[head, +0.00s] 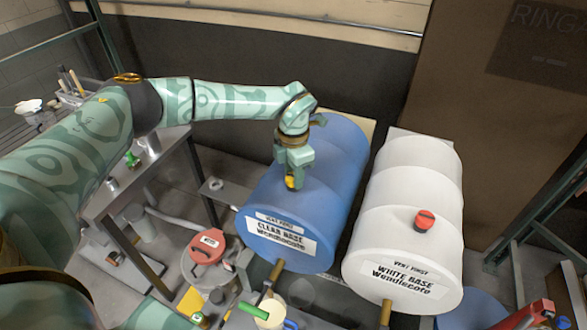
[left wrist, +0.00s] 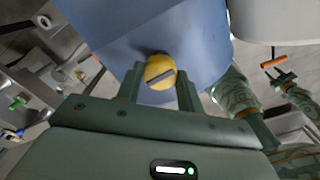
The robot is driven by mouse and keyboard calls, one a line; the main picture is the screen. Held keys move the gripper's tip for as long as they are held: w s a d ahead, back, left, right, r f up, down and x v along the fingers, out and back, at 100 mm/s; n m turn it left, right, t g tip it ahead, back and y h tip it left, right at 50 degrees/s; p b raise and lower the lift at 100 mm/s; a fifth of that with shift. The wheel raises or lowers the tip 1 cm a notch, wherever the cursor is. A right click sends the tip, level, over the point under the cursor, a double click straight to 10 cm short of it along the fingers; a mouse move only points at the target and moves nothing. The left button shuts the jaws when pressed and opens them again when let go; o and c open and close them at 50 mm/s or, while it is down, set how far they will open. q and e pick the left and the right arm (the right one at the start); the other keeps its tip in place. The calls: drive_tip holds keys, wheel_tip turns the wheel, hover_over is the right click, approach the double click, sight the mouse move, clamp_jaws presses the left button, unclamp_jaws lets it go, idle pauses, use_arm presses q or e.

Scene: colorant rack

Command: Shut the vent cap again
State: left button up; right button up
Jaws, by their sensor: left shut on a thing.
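The blue drum (head: 318,165) lies on its side, with a "CLEAR BASE" and "VENT FIRST" label on its front end. The vent cap (left wrist: 160,72) is yellow, with a dark slot or bar across it, and sits at the drum's top surface. It also shows in the head view (head: 290,182), mostly hidden by my left gripper (head: 291,184). That gripper points down over the drum and is shut on the cap, one finger on each side. I cannot tell how tightly the cap sits. My right gripper (left wrist: 281,77) shows small in the left wrist view, near an orange bar.
A white drum (head: 412,185) with a red cap (head: 425,220) lies to the right. A can with a red lid (head: 208,247) stands front left of the blue drum. A cream-coloured cup (head: 270,312) is below the drum's front. A grey table (head: 140,172) is left.

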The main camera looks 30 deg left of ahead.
use_arm(q)
drive_tip(key=shift+w+r+m, duration=0.1)
drive_tip(key=shift+m, duration=0.4)
drive_tip(key=o, duration=1)
wheel_tip(320, 180, up, 16)
drive_tip(key=b, duration=0.1)
idle(0.4)
